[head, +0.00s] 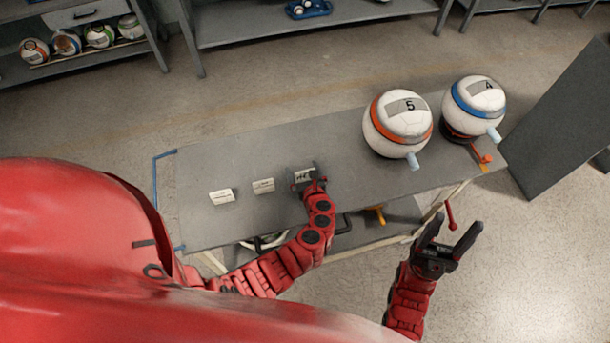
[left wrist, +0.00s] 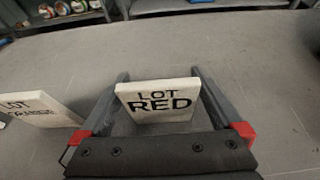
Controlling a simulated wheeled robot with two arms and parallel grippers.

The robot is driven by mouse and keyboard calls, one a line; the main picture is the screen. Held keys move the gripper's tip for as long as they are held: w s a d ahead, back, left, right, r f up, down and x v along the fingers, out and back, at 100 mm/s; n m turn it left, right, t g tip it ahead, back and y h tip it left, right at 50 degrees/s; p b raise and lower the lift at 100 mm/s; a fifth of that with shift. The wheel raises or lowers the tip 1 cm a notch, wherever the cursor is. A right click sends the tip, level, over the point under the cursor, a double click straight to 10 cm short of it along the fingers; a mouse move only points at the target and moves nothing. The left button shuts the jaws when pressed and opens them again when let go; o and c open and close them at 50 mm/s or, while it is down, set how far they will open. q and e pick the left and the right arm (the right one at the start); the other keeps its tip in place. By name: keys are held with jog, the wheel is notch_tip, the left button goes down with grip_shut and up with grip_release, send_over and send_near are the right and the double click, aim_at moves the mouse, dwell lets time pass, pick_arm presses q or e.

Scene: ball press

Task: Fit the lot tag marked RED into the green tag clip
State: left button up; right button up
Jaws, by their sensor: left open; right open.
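The white tag marked LOT RED (left wrist: 158,104) stands, leaning back, on the grey table between the two fingers of my left gripper (left wrist: 159,76). The fingers are open on both sides of it, and a clear grip on it does not show. In the head view the left gripper (head: 304,178) is at the right end of a row of white tags, partly hiding the red one. My right gripper (head: 449,247) is open and empty, off the table's front right side. I cannot make out a green tag clip in either view.
Two more white tags (head: 222,196) (head: 263,185) stand to the left on the table (head: 270,150). A ball with an orange band (head: 398,130) and one with a blue band (head: 474,106) stand at the right. Several balls sit on a back shelf (head: 80,60).

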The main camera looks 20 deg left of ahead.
pick_arm(q)
jog(key=c, duration=1.2)
jog(key=shift+r, duration=0.1)
